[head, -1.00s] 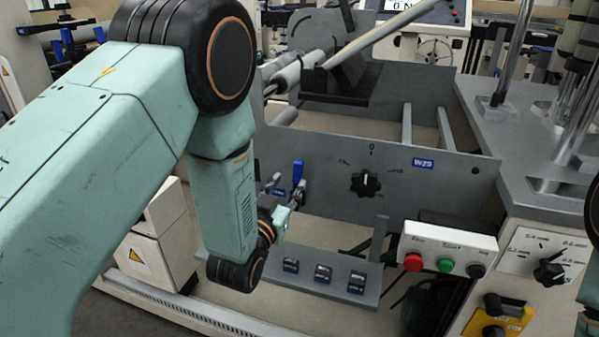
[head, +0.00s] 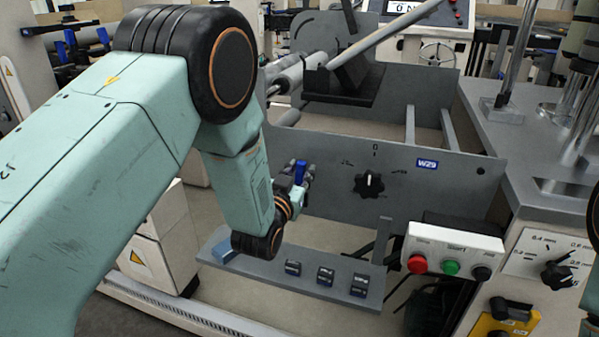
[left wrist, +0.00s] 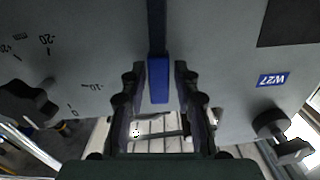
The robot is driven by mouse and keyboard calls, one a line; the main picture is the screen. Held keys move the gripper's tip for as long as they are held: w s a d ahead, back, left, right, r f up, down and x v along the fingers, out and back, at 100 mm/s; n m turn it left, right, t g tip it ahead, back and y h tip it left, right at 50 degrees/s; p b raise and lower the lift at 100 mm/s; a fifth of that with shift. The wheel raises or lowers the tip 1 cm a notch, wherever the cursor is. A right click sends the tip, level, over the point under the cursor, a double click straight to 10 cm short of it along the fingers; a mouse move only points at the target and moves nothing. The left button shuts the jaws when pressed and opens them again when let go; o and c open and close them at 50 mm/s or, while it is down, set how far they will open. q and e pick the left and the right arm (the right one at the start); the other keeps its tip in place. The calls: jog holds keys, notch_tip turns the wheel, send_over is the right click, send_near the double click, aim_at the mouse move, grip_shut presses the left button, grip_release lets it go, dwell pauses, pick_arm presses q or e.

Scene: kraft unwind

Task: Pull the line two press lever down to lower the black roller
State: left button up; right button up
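The press lever has a blue handle (head: 300,173) and stands at the grey machine panel, partly hidden by my wrist in the head view. In the left wrist view the blue handle (left wrist: 159,80) hangs from a dark bar, between my fingers. My left gripper (left wrist: 159,92) is open around the handle, with a gap on both sides. In the head view my left gripper (head: 299,182) is small and partly hidden behind my own wrist. I cannot pick out the black roller with certainty. My right gripper is not in view.
A black rotary knob (head: 369,184) sits on the panel right of the lever. A grey shelf (head: 255,266) with several small black-and-blue items lies below. A white button box (head: 452,245) with red, green and black buttons is at the right. A blue label (left wrist: 273,79) is beside the lever.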

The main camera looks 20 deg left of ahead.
pick_arm(q)
grip_shut()
dwell(0.7)
